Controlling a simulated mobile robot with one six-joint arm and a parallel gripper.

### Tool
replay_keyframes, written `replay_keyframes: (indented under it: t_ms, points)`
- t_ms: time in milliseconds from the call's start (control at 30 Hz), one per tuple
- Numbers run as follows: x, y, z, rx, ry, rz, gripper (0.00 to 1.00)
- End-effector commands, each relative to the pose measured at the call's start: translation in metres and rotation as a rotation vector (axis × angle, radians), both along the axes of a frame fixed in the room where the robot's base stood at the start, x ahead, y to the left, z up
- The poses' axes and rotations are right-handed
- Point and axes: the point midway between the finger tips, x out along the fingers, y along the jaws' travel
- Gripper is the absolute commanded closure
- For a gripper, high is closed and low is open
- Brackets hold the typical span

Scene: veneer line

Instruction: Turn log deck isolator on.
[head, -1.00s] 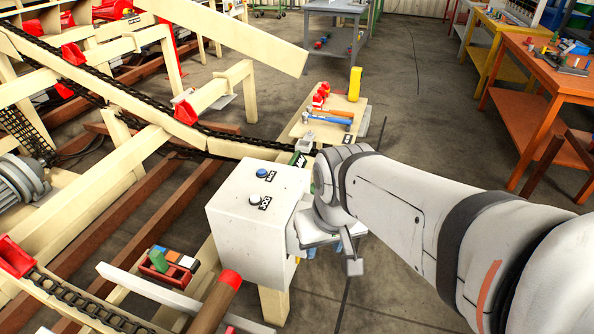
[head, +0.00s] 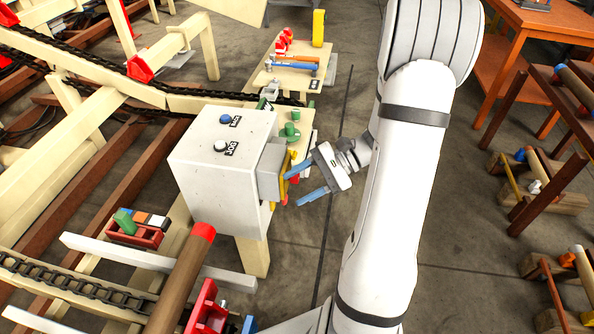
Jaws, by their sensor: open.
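A white control box (head: 212,165) stands on a pale wooden post, with a blue button (head: 225,118) and a white button (head: 220,145) on top. On its right side sits a grey housing (head: 271,168) with a yellow plate (head: 286,180) and a small red part, seen edge-on; this looks like the isolator, but its label and position cannot be read. My gripper (head: 305,183) is open and empty, its blue fingers pointing left at the yellow plate. The fingertips are close to it; whether they touch cannot be told.
Green knobs (head: 290,131) stand on a wooden ledge behind the box. A wooden bench (head: 272,75) with tools is farther back. A red-ended log (head: 185,275) and a red tray (head: 135,232) are at front left. Bare floor (head: 300,250) lies below my gripper.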

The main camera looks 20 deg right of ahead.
Motion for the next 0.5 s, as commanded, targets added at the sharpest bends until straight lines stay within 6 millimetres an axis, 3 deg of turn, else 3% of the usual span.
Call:
replay_keyframes:
  t_ms: [33, 233, 400, 500]
  points:
    - [0.008, -0.018, -0.02, 0.085, 0.027, -0.094, 0.46]
    - [0.032, -0.076, -0.06, 0.344, 0.056, -0.386, 0.46]
    - [0.037, -0.104, -0.078, 0.446, 0.052, -0.509, 0.46]
    - [0.039, -0.108, -0.081, 0.467, 0.051, -0.534, 0.46]
